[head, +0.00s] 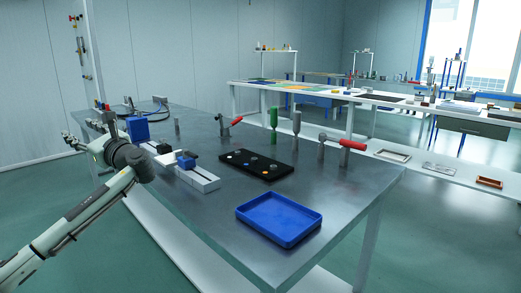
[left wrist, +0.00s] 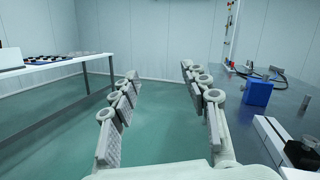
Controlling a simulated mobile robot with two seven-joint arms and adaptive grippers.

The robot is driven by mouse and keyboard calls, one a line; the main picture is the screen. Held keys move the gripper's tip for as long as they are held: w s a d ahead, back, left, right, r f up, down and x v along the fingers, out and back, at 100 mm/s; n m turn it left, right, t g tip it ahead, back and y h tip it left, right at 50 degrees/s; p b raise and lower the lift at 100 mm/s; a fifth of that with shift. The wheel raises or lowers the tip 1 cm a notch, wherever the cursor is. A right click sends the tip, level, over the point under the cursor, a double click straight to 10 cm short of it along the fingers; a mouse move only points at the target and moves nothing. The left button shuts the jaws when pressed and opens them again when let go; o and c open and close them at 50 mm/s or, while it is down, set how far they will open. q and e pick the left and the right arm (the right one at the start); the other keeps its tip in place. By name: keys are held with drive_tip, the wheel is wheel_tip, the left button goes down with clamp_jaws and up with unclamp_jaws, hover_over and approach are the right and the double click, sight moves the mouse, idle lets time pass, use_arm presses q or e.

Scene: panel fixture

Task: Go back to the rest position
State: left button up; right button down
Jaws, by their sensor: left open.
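My left arm comes in from the left in the head view, and its gripper (head: 84,143) is off the left edge of the metal table (head: 240,222), pointing away from the table's middle. In the left wrist view, my left gripper (left wrist: 158,80) has its two fingers spread wide with nothing between them. Green floor and a grey wall show through the gap. The right gripper shows in neither view.
On the table are a blue tray (head: 246,212), a black panel (head: 287,172), red-handled clamps (head: 352,145), a white rail with a blue slide (head: 186,160) and a blue block (head: 138,129). A long bench (head: 390,98) stands behind.

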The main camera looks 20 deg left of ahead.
use_arm(q)
drive_tip(key=d+f+n+t+h, duration=0.1)
drive_tip(key=d+f+t+h, duration=0.15)
drive_tip(key=f, duration=1.05)
drive_tip(key=d+f+n+t+h, duration=0.15)
drive_tip(key=f+h, duration=0.25)
drive_tip(key=f, duration=0.8)
drive_tip(key=s+d+f+n+g+h, duration=0.1)
drive_tip(key=s+d+f+n+h, duration=0.25)
drive_tip(key=s+f, duration=0.4)
drive_tip(key=s+d+f+n+h, duration=0.2)
drive_tip(key=s+d+f+n, duration=0.15)
drive_tip(key=f, duration=0.75)
drive_tip(key=s+d+f+n+h, duration=0.1)
drive_tip(key=s+d+f+h, duration=0.1)
drive_tip(key=d+f, duration=0.3)
drive_tip(key=s+d+f+n+g+h, duration=0.1)
drive_tip(key=d+f, duration=0.4)
drive_tip(key=d, duration=0.9)
drive_tip(key=s+d+f+n+g+h, duration=0.1)
drive_tip(key=s+d+f+n+h, duration=0.2)
drive_tip(key=d, duration=0.6)
wheel_tip(320, 180, down, 2)
drive_tip(key=shift+s+d+f, duration=0.1)
drive_tip(key=shift+s+d, duration=0.3)
drive_tip(key=shift+s, duration=0.85)
